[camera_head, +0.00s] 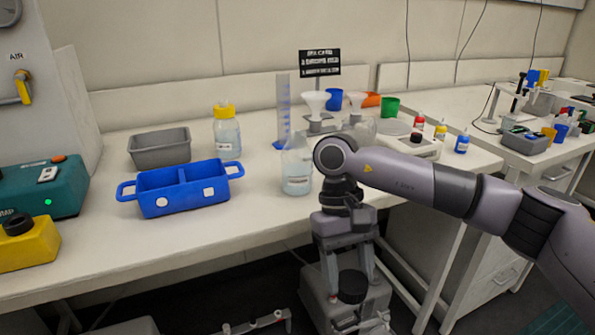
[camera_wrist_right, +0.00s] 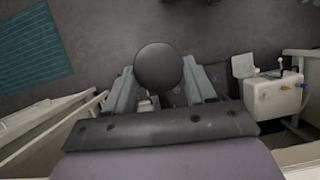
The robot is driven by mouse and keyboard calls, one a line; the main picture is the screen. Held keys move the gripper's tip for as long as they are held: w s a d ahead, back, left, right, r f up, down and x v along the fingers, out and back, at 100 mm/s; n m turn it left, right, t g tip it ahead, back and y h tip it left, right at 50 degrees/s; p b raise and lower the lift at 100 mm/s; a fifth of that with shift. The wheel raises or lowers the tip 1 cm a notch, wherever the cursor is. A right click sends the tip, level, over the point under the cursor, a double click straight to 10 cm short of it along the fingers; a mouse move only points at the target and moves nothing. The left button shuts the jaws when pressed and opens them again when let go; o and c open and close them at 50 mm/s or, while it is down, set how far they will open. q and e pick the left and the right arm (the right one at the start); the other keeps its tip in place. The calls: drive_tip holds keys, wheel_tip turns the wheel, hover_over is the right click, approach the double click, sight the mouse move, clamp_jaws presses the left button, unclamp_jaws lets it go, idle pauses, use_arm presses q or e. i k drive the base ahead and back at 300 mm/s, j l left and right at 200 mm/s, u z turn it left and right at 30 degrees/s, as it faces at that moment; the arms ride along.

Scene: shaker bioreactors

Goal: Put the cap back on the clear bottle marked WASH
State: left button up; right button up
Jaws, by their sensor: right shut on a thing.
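A clear bottle (camera_head: 297,172) with liquid in its lower part stands upright near the front of the bench, with no cap on its neck. I cannot read any marking on it. My right gripper (camera_head: 350,272) points down in front of the bench edge, below the bench top, and is shut on a round black cap (camera_head: 352,287). The cap shows as a dark disc in the right wrist view (camera_wrist_right: 158,66), between the two fingers (camera_wrist_right: 160,95). The gripper is apart from the bottle, to its right and lower. My left gripper is not in view.
A blue two-part tray (camera_head: 162,204) sits left of the bottle; a yellow-capped bottle (camera_head: 227,133) and grey bin (camera_head: 160,148) are behind. A blue-marked cylinder (camera_head: 283,105) and white funnels (camera_head: 314,101) stand behind the bottle. The bench front beside the bottle is clear.

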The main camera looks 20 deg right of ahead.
sight(296, 161)
drive_tip(key=l+u, duration=0.25)
drive_tip(key=l, duration=0.5)
drive_tip(key=l+u, duration=0.25)
drive_tip(key=l, duration=0.5)
drive_tip(key=k+l+u, duration=0.25)
drive_tip(key=l, duration=0.5)
drive_tip(key=i, duration=0.1)
